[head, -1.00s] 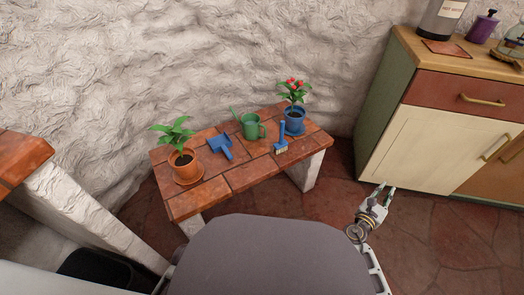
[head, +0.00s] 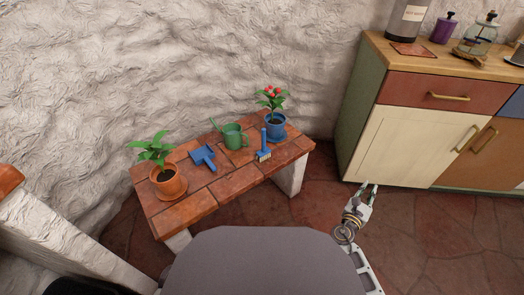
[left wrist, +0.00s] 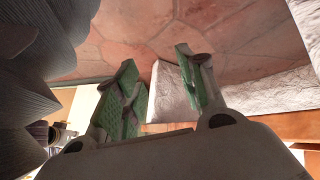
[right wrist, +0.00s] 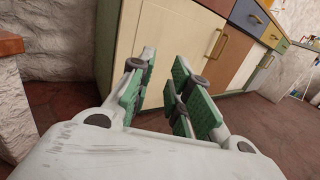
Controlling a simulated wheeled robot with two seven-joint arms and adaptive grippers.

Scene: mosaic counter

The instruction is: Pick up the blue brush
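The blue brush (head: 264,146) has a blue handle and pale bristles. In the head view it lies on the brick-topped bench (head: 232,184), in front of the blue flower pot. My right gripper (head: 370,188) is to the right of the bench, over the floor and apart from the brush. In the right wrist view the right gripper (right wrist: 160,95) has its green-padded fingers apart with nothing between them. My left gripper (left wrist: 165,85) shows only in the left wrist view, its fingers apart and empty. The brush is not visible in either wrist view.
A blue dustpan (head: 203,156), a green watering can (head: 233,137), a blue pot with red flowers (head: 275,125) and a terracotta potted plant (head: 168,183) share the bench. A cabinet (head: 405,145) stands at right. Tiled floor (head: 320,210) is clear between bench and cabinet.

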